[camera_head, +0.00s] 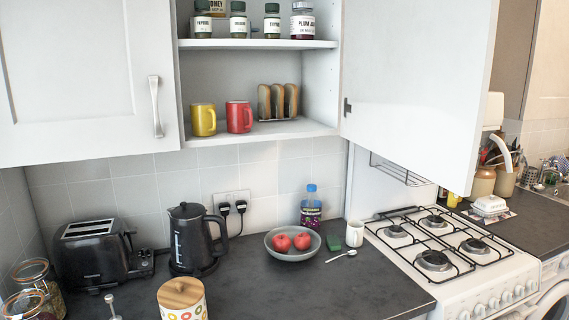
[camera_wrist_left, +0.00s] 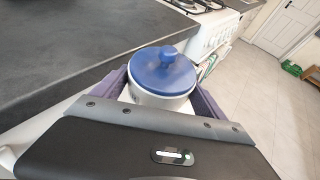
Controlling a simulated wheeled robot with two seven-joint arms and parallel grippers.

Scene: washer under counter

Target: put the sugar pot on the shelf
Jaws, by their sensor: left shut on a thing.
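A white pot with a blue knobbed lid, which looks like the sugar pot (camera_wrist_left: 163,76), is held upright in my left gripper (camera_wrist_left: 160,90) in the left wrist view. The gripper's purple-grey fingers are shut on either side of it, beside the dark counter edge and over the floor side. Its lower part is hidden by the gripper. The open cupboard has a lower shelf (camera_head: 278,130) with a yellow mug (camera_head: 203,120), a red mug (camera_head: 239,117) and a toast rack (camera_head: 278,102). Neither gripper shows in the head view.
The upper shelf (camera_head: 259,44) holds several jars. The cupboard door (camera_head: 418,85) stands open at right. On the counter (camera_head: 270,288) are a toaster (camera_head: 92,252), kettle (camera_head: 194,240), fruit bowl (camera_head: 293,255), bottle (camera_head: 311,206) and wooden-lidded canister (camera_head: 182,304). The hob (camera_head: 437,245) is right.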

